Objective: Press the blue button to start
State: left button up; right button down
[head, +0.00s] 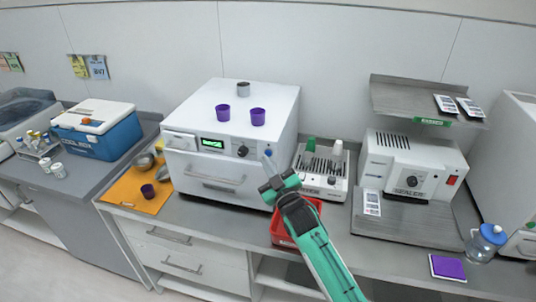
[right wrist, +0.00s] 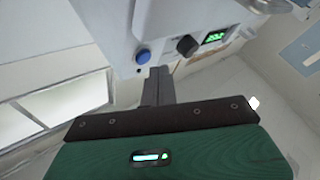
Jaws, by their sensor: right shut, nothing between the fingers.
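The blue button (head: 268,153) is on the front of a white oven-like machine (head: 205,185), at the right of its panel, beside a dark knob (head: 242,151) and a lit green display. In the right wrist view the round blue button (right wrist: 143,56) is clearly visible, left of the dark knob (right wrist: 187,45). My right gripper (head: 268,164) is shut and empty, its fingertips close to the button. In the right wrist view the closed fingers (right wrist: 159,72) end just below and right of the button. I cannot tell whether they touch it. My left gripper is out of view.
Purple cups (head: 258,116) and a grey cup stand on the machine. A red bin (head: 283,233) sits behind my right forearm. A white rack unit (head: 320,172) and a sealer (head: 412,163) stand to the right. An orange mat (head: 125,190) lies left.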

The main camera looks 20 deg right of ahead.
jog(key=shift+w+d, duration=0.15)
jog(key=shift+w, duration=0.05)
dwell(0.5)
jog(key=shift+w+d, duration=0.1)
jog(key=shift+w, duration=0.1)
jog(key=shift+w+d, duration=0.25)
jog(key=shift+w, duration=0.05)
dwell(0.7)
jog(key=shift+s, duration=0.1)
jog(key=shift+s+a, duration=0.5)
jog(key=shift+s, duration=0.1)
dwell(0.3)
jog(key=s+a+p, duration=0.1)
jog(key=s, duration=0.1)
jog(key=s+a+p, duration=0.1)
jog(key=s, duration=0.1)
jog(key=shift+a, duration=0.4)
